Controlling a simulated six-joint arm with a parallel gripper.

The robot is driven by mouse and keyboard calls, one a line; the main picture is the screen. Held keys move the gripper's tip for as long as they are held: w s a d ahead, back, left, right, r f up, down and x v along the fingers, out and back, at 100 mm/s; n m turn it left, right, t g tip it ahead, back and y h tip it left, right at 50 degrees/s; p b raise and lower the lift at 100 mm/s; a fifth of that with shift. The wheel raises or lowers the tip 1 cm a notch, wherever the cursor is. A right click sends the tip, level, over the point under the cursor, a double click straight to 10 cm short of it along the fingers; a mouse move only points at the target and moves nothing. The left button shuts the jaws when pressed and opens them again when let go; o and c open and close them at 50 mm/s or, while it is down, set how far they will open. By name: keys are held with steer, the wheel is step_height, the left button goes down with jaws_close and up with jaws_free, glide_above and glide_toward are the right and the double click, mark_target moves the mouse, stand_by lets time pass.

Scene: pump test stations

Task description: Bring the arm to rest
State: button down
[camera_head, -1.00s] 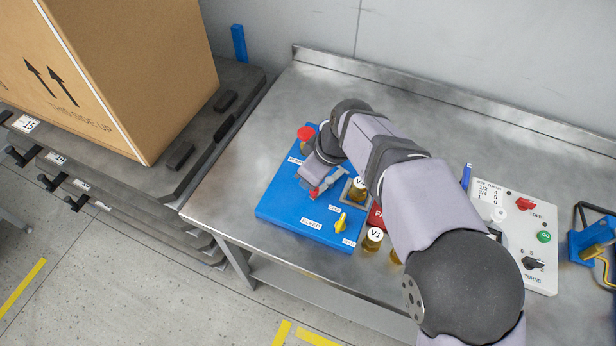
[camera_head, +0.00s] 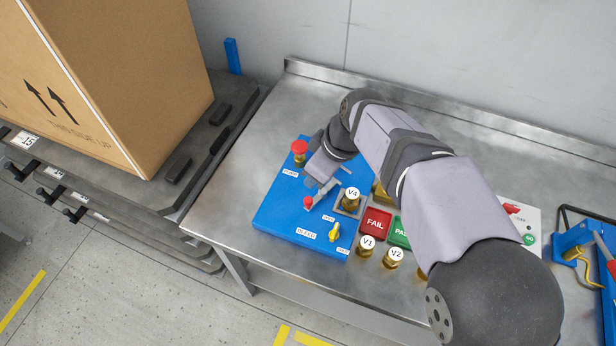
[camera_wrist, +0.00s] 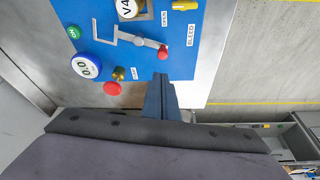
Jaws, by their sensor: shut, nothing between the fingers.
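My arm reaches over the blue pump board (camera_head: 275,215) from the right in the head view, its end above the board's back part. My gripper (camera_wrist: 160,78) is in the wrist view, shut and empty, by the board's edge. A lever clamp with a red tip (camera_wrist: 163,50) holds valve V4 (camera_wrist: 128,8) on the board; V4 also shows in the head view (camera_head: 351,194). The red pump knob (camera_wrist: 112,88) is left of my fingers, apart from them. The gauge (camera_wrist: 86,67) reads about 0.0 and is hidden by my arm in the head view.
The yellow bleed handle (camera_head: 334,232) is at the board's front. Red FAIL (camera_head: 376,223) and green PASS (camera_head: 398,232) pads and valves V1 (camera_head: 366,246) and V2 (camera_head: 393,258) lie to the right. A large carton (camera_head: 130,80) stands at left. The bench's front-left is clear.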

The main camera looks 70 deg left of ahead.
steer(key=shift+v, duration=0.85)
